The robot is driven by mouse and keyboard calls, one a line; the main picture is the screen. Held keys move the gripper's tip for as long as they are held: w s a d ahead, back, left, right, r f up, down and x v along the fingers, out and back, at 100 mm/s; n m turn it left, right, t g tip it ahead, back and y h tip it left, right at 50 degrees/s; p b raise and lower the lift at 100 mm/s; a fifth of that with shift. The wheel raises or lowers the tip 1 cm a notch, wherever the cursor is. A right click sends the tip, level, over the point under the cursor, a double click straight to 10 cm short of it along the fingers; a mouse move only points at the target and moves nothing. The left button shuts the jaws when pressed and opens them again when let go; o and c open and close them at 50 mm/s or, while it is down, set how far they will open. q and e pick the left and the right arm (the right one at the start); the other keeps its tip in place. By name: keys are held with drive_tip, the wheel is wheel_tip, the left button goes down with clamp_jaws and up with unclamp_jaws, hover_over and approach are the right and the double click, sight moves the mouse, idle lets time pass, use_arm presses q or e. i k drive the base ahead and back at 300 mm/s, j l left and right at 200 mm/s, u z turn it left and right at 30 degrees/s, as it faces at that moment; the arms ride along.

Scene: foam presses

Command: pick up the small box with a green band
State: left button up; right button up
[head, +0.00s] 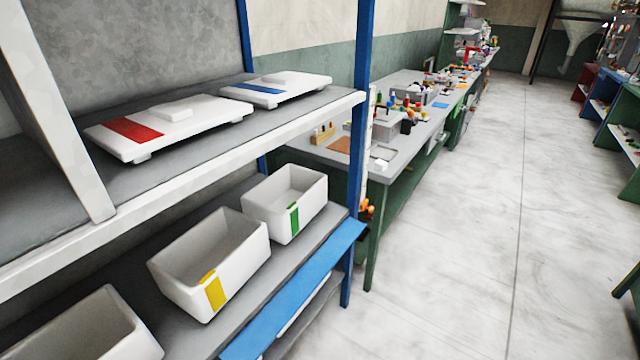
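The small box with a green band (285,202) is a white, open-topped box on the lower grey shelf, near the shelf's right end by the blue post. Its green band (293,219) runs down the side facing the aisle. It looks empty and stands upright. Neither of my grippers is in the head view.
A white box with a yellow band (212,262) stands left of it, and another white box (90,330) is at the lower left. A blue post (361,110) stands at the right. The aisle floor (450,240) is clear.

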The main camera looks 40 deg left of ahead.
sight(287, 201)
drive_tip(key=i+u, duration=0.1)
drive_tip(key=i, duration=0.55)
drive_tip(key=i+l+u, duration=0.15)
drive_tip(key=i, duration=0.55)
